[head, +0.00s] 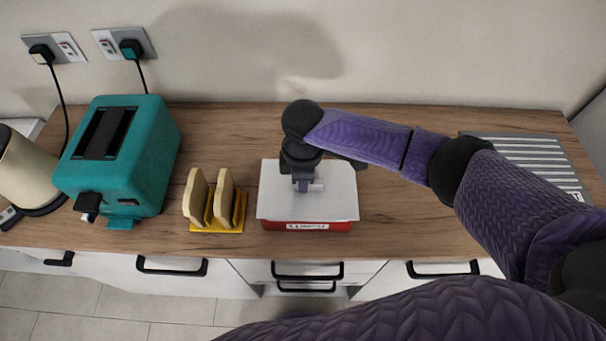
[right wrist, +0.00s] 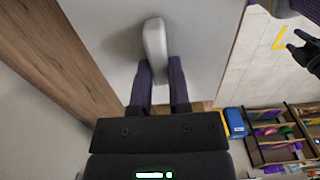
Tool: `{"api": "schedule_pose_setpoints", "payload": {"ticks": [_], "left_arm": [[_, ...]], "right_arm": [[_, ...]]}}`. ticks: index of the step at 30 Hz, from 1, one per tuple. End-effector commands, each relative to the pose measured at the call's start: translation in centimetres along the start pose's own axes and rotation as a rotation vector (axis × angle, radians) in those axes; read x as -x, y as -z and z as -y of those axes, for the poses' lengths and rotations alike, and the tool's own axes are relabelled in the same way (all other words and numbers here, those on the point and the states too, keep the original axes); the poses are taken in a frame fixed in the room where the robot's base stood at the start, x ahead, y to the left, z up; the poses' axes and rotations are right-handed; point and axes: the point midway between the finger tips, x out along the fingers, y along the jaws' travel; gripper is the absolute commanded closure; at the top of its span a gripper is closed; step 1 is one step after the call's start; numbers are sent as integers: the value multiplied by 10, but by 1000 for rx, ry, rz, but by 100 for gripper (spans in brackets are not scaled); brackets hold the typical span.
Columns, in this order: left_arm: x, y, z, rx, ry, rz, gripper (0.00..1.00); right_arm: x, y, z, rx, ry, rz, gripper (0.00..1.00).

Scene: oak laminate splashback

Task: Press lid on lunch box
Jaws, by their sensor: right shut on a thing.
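The red lunch box (head: 334,226) stands near the front edge of the worktop, its front label facing me. The flat white lid (head: 337,205) covers its top and appears roughly lined up with it. I cannot tell whether it is fully seated or slightly above the rim. My right gripper (head: 305,183) comes down from above over the lid's middle. In the right wrist view its two fingers (right wrist: 160,88) are shut on the lid's pale handle (right wrist: 154,42), and the lid (right wrist: 205,45) fills much of that view. My left gripper is not in the head view.
A yellow rack (head: 217,228) with toast slices (head: 222,196) stands just left of the box. A teal toaster (head: 140,150) and a cream kettle (head: 25,175) are further left. A striped grey mat (head: 530,160) lies right. Worktop around the box is mostly clear.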

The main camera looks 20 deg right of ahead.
Motion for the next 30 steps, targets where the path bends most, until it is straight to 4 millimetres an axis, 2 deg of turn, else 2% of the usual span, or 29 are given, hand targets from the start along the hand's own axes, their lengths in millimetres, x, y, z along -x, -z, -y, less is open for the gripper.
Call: {"api": "schedule_pose_setpoints", "payload": {"ticks": [13,27,28,30], "left_arm": [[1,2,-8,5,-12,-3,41],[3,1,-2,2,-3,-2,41],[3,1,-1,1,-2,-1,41],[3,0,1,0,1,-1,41]], "right_arm": [[-1,0,0,0,0,0,100],[-4,0,0,2,0,0,100],[-4,0,0,2,0,0,76],[-4,0,0,2,0,0,61]]}}
